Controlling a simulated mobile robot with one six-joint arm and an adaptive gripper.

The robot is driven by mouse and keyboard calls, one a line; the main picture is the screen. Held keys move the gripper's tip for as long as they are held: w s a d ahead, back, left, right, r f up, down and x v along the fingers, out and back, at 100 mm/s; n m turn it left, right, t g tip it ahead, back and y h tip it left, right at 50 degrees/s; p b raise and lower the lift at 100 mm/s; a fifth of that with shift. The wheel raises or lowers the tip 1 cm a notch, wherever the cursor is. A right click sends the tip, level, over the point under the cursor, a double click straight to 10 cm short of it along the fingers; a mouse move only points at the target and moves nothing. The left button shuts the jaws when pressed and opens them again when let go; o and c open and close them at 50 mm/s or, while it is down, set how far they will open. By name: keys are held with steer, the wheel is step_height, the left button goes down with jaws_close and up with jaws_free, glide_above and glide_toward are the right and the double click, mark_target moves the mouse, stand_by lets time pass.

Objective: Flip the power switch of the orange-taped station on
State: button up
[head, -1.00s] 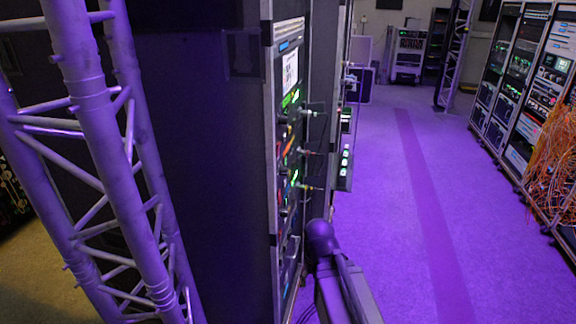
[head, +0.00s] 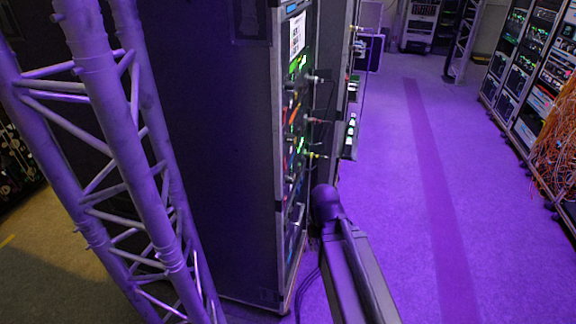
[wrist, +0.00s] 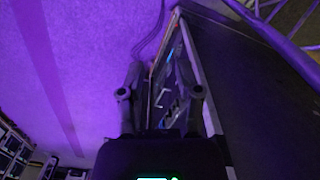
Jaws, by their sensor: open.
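My gripper (wrist: 159,74) shows in the wrist view with its two fingers apart and nothing between them. A dark rack (wrist: 170,80) with a pale metal edge lies beyond and between the fingers, seen at a steep angle. In the head view, the rack's front (head: 296,135) shows nearly edge-on, with green and red lights and several plugs sticking out. My arm reaches toward its lower front; the gripper itself is not discernible there. I cannot make out orange tape or a power switch in either view.
A metal truss (head: 130,140) stands at the left, close to the rack's dark side. A small lit panel (head: 350,136) stands beyond the rack. Racks with orange cables (head: 562,150) line the right. The purple-lit floor (head: 400,190) between is clear, with a darker strip along it.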

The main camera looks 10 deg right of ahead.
steer(key=shift+w+r, duration=0.15)
steer(key=shift+r, duration=0.05)
jaws_close()
steer(key=w+d+r+m+t+y+p, duration=0.1)
steer(key=w+d+r+m+y+p, duration=0.1)
steer(key=w+r+m+p, duration=0.5)
steer(key=w+d+r+m+t+y+p, duration=0.2)
steer(key=w+r+m+y+p, duration=0.3)
steer(key=w+r+m, duration=0.6)
steer(key=w+d+m+p, duration=0.1)
steer(key=w+m+p, duration=0.1)
steer(key=m, duration=0.2)
steer(key=shift+w+d+r+m+p, duration=0.2)
steer(key=shift+w+m+p, duration=0.1)
